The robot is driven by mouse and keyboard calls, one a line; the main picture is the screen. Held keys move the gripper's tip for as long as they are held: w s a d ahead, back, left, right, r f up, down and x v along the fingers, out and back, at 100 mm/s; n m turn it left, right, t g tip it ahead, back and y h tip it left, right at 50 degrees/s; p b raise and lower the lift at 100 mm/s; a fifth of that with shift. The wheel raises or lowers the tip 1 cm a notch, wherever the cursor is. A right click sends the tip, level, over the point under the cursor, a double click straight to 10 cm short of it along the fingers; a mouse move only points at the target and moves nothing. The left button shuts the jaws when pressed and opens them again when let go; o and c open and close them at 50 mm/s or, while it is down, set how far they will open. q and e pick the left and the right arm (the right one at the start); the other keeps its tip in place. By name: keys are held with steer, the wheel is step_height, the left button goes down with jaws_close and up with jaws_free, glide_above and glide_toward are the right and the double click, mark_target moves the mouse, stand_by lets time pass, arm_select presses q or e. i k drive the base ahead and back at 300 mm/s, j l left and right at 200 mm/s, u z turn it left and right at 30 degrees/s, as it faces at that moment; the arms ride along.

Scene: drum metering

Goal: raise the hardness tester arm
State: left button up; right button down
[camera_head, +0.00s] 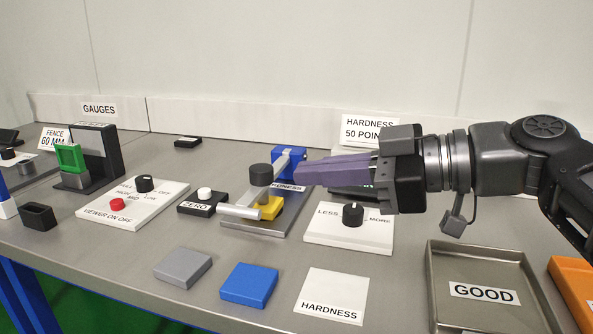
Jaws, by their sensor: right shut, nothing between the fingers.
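The hardness tester stands mid-table, with a blue block (289,161) at its back on a grey base (282,222). Its light grey arm (282,159) slopes from the blue block towards a dark cylinder (260,176). A yellow block (267,208) sits on the base below the cylinder, and a pale bar (239,212) lies in front of it. My right gripper (300,172) comes in from the right, its purple fingers shut and empty. The fingertips are beside the blue block; I cannot tell whether they touch it. The fingers hide part of the tester. My left gripper is not in view.
A white dial panel (349,235) stands right of the tester; a black ZERO box (197,208) stands left. Grey (183,267) and blue (249,285) blocks and a white HARDNESS card (330,288) lie in front. The GOOD tray (441,308) is at the right front.

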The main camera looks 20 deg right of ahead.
mark_target(262, 175)
steer(key=k+j, duration=0.25)
steer(key=k, duration=0.2)
steer(key=k+j, duration=0.25)
steer(key=k, duration=0.25)
